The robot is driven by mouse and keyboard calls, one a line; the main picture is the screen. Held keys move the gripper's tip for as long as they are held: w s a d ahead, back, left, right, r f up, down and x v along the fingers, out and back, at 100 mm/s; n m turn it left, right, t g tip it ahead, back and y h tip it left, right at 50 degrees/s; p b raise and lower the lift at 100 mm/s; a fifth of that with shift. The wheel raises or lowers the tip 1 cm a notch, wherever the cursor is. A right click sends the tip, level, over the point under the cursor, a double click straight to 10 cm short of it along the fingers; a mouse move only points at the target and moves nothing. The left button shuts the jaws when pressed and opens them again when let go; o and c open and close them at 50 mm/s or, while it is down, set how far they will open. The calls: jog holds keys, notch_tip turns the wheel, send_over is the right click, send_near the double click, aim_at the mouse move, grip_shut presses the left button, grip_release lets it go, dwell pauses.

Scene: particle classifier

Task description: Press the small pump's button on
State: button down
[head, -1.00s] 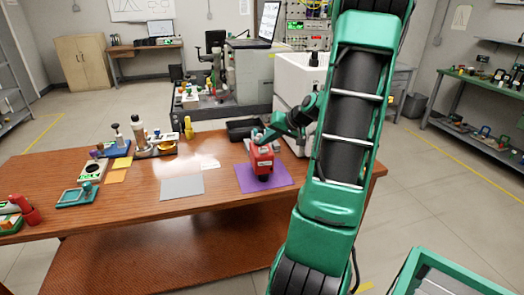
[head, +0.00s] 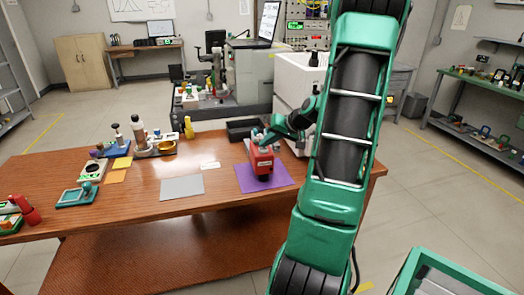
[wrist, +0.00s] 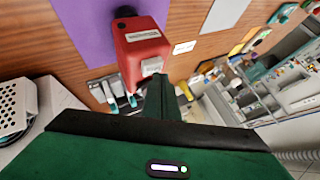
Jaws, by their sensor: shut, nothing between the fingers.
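The small red pump (head: 261,164) stands on a purple mat (head: 278,183) at the right part of the wooden table. In the wrist view, the pump (wrist: 139,46) shows a white label and a pale square button (wrist: 151,66) on its near end. My gripper (head: 259,138) is over the far end of the pump in the head view. In the wrist view, the fingertips of my gripper (wrist: 158,80) are shut and empty, right at the lower edge of the button. I cannot tell whether they touch it or whether it is pressed in.
A black tray (head: 243,130) lies behind the pump. A grey mat (head: 182,187) lies to its left, with a small white card (head: 210,165) nearby. Several instruments stand on the left half of the table. A white box-like unit (head: 298,85) stands close behind my arm.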

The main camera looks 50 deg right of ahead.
aim_at(266, 150)
jog(key=shift+f, duration=0.75)
dwell(0.7)
jog(key=shift+r, duration=1.3)
jog(key=shift+r, duration=0.1)
jog(key=shift+r, duration=2.4)
